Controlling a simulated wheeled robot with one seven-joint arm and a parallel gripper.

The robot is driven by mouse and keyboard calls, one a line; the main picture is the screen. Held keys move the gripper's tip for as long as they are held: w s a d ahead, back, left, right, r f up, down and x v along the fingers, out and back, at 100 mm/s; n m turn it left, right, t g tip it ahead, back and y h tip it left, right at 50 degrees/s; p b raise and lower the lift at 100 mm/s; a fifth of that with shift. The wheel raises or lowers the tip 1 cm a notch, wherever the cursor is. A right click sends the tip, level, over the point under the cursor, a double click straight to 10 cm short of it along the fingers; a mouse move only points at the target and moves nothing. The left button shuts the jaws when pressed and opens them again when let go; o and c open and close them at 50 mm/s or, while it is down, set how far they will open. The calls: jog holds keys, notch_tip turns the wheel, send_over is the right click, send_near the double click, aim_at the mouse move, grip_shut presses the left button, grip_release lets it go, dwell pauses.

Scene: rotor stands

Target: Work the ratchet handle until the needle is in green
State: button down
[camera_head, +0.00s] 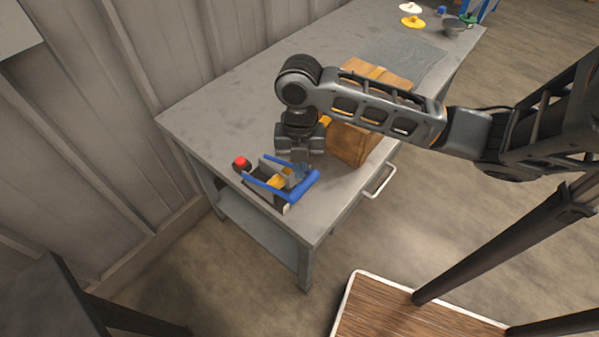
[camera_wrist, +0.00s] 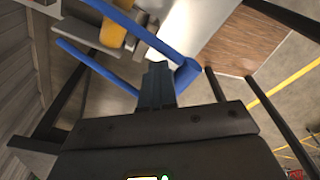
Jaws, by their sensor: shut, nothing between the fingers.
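The ratchet device (camera_head: 273,181) stands near the front left corner of the grey table, with a blue U-shaped handle (camera_head: 301,190) and a yellow part in its middle. In the wrist view the blue handle (camera_wrist: 160,35) crosses the top, with its thick grip end beside my fingertips. My gripper (camera_head: 297,165) points down at the device from above; its fingers (camera_wrist: 157,75) are shut and empty, close to the handle. I cannot tell whether they touch it. The yellow part (camera_wrist: 112,32) lies between the handle's arms. No needle or green zone can be made out.
A red button on a dark base (camera_head: 240,162) is just left of the device. A wooden box (camera_head: 351,145) stands close to the right of my gripper. A grey mat (camera_head: 408,57), white and yellow discs and a grey bowl (camera_head: 454,27) are at the far end. The table's left part is clear.

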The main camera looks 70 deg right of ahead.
jog(key=shift+w+d+r, duration=0.2)
jog(key=shift+w+d, duration=0.05)
jog(key=shift+d, duration=0.5)
jog(key=shift+r, duration=0.1)
notch_tip(320, 180, up, 8)
jog(key=shift+w+d+f, duration=0.15)
jog(key=shift+d+f, duration=0.05)
jog(key=shift+d, duration=0.1)
dwell(0.5)
jog(key=shift+s+a+r+g+y, duration=0.2)
jog(key=shift+a+r+y, duration=0.2)
jog(key=shift+a+r, duration=0.15)
jog(key=shift+s+a+r+g+y, duration=0.1)
jog(key=shift+a+r+g+y, duration=0.1)
jog(key=shift+a+r+y, duration=0.3)
jog(key=shift+d, duration=0.1)
